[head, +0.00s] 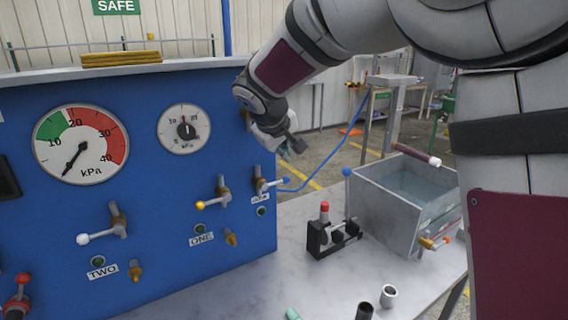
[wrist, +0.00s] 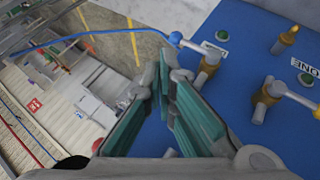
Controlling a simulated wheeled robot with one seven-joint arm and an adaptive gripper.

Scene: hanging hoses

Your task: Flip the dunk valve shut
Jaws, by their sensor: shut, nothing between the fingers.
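The blue panel's rightmost valve has a brass body and a lever (head: 270,185) with a blue tip, pointing right. The small label under it is too small to read, so I cannot be sure it is the dunk valve. In the wrist view its lever (wrist: 190,46) points toward the upper left, its blue tip just beyond my fingers. My gripper (head: 292,150) is above this valve, near the panel's right edge, apart from the lever in the head view. In the wrist view my gripper (wrist: 165,68) has its teal-padded fingers shut and empty.
The valve marked ONE (head: 213,199) has a yellow-tipped lever; the valve marked TWO (head: 104,232) has a white-tipped one. A grey water tank (head: 385,210) with an orange-handled tap (head: 437,242) and a black stand (head: 333,238) occupy the bench. Loose cups lie at the front.

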